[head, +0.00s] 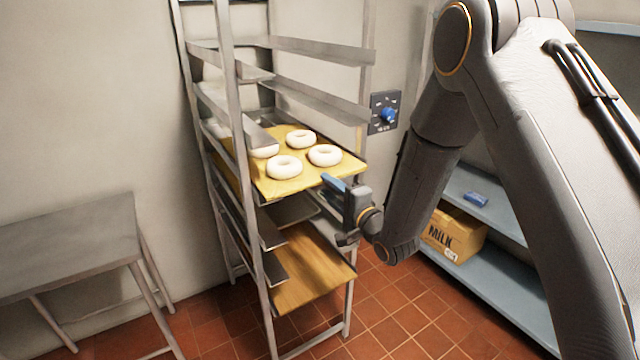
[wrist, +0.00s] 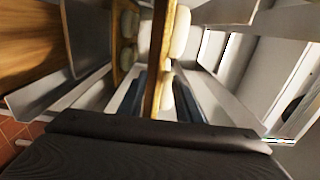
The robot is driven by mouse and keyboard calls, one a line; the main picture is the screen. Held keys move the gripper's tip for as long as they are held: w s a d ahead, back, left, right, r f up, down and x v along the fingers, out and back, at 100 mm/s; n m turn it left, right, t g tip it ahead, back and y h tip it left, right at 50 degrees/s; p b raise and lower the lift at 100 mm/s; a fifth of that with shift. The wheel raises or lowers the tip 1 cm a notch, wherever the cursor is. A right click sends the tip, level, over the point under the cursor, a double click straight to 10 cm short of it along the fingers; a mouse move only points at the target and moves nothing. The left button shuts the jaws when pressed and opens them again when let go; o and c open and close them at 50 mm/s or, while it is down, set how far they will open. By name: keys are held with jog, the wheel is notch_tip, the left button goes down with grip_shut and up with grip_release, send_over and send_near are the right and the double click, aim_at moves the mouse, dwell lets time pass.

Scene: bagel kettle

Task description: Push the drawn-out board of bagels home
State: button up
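The drawn-out board (head: 303,179) is pale wood and carries several white bagels (head: 284,167). It sits on runners in the metal rack (head: 240,120), with its front end sticking out to the right in the head view. My gripper (head: 335,190) is at this front edge. In the wrist view the board (wrist: 160,60) runs between my two blue-grey fingers, one on each side. The fingers look apart, with narrow gaps beside the board; contact is unclear. Bagels (wrist: 180,35) show above the board there. My arm hides no bagel in the head view.
A bare wooden board (head: 312,272) lies lower in the rack. A steel table (head: 70,245) stands at left. A dial panel (head: 384,113) is on the wall behind. Tiled floor (head: 400,310) is clear in front.

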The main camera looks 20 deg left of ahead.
aim_at(322, 182)
jog(key=shift+b+x, duration=0.85)
jog(key=shift+x, duration=1.55)
jog(key=shift+c, duration=0.2)
grip_shut()
